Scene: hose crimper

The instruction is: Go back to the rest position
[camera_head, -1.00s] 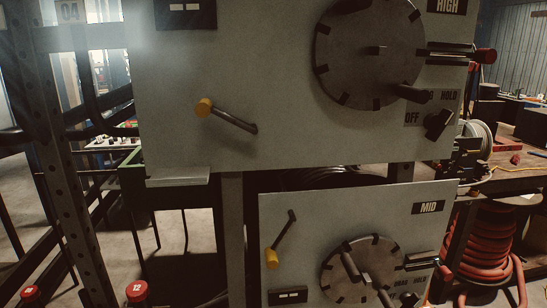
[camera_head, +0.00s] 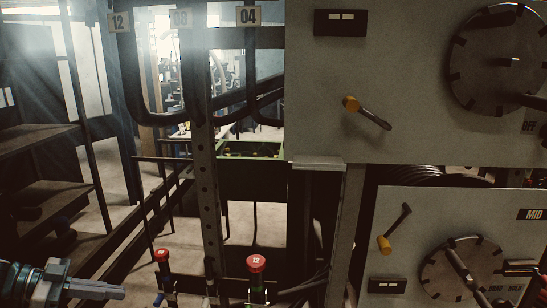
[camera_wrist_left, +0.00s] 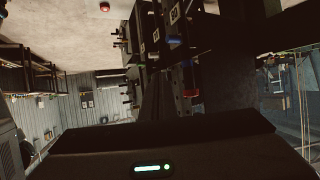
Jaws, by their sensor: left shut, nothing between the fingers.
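My left gripper (camera_head: 96,290) shows at the lower left edge of the head view. Its grey fingers are shut, point right, and hold nothing. It is well apart from the crimper panels. The upper panel (camera_head: 400,120) has a yellow-handled lever (camera_head: 366,112) and a dark round dial (camera_head: 500,60). The lower panel (camera_head: 420,210) is marked MID and has its own yellow-handled lever (camera_head: 394,229) and dial (camera_head: 462,270). My right gripper is not in view.
Two red-capped posts (camera_head: 257,264) stand low in front. A perforated steel upright (camera_head: 207,190) and dark hoses under number tags (camera_head: 248,16) stand left of the panels. Dark shelving (camera_head: 40,190) is at the far left. Bare floor (camera_head: 185,240) shows between.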

